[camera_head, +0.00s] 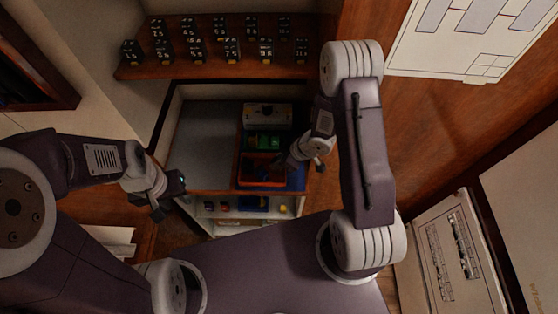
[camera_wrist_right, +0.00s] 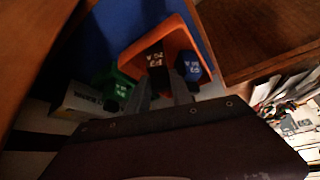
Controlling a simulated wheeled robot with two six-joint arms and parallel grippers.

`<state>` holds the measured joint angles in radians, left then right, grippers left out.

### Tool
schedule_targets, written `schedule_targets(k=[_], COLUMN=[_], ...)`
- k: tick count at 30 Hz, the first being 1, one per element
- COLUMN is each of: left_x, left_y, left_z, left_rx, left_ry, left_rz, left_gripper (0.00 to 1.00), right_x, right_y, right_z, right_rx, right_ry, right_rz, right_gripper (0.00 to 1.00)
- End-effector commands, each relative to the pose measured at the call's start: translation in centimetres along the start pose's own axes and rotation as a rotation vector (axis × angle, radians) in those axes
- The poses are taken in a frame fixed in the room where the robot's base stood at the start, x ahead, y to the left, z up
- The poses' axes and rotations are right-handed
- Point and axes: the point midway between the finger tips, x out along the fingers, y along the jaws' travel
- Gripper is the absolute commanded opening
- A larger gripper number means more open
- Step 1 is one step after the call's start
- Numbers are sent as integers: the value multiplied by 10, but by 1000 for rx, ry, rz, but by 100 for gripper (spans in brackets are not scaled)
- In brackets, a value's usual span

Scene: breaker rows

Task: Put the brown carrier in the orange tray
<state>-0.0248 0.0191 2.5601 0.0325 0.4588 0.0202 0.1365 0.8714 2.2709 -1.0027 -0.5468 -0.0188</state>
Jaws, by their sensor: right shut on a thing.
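The orange tray (camera_head: 249,178) is on the blue mat in the middle of the head view; its wall also shows in the right wrist view (camera_wrist_right: 138,46). My right gripper (camera_head: 287,164) is over the tray's right side. In the right wrist view, its fingers (camera_wrist_right: 161,84) are shut on a dark carrier with a white label, which I take for the brown carrier (camera_wrist_right: 155,61). The carrier appears over or inside the tray; whether it touches the floor is hidden. A blue carrier (camera_wrist_right: 189,67) is beside it in the tray. My left gripper (camera_head: 170,195) is apart from these, its fingers spread and empty.
A green tray (camera_head: 263,141) and a pale grey tray (camera_head: 267,115) stand in line behind the orange one. A shelf (camera_head: 215,70) holds rows of black numbered blocks. The grey surface left of the trays is clear. A wooden panel rises close on the right.

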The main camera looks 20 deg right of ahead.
Motion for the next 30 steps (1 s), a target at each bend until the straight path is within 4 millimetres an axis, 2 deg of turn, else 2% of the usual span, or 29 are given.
schedule_targets(k=[6,7,9,17,20,23,30], left_x=[2,2,1,1,-2,-6,-27], left_y=[0,0,0,0,0,0,0], left_z=[0,0,0,0,0,-1,-3], left_rx=[0,0,0,0,0,0,0], left_ry=[0,0,0,0,0,0,0], left_rz=[0,0,0,0,0,0,0], left_gripper=[36,36,36,36,36,36,36], right_x=[2,2,1,1,-6,-25,-90], right_y=[0,0,0,0,1,2,1], right_z=[2,1,1,1,-1,-2,-3], right_rx=[0,0,0,0,0,2,1], right_ry=[0,0,0,0,1,2,1], right_rz=[0,0,0,0,1,4,4], right_gripper=[0,32,49,49,49,49,49])
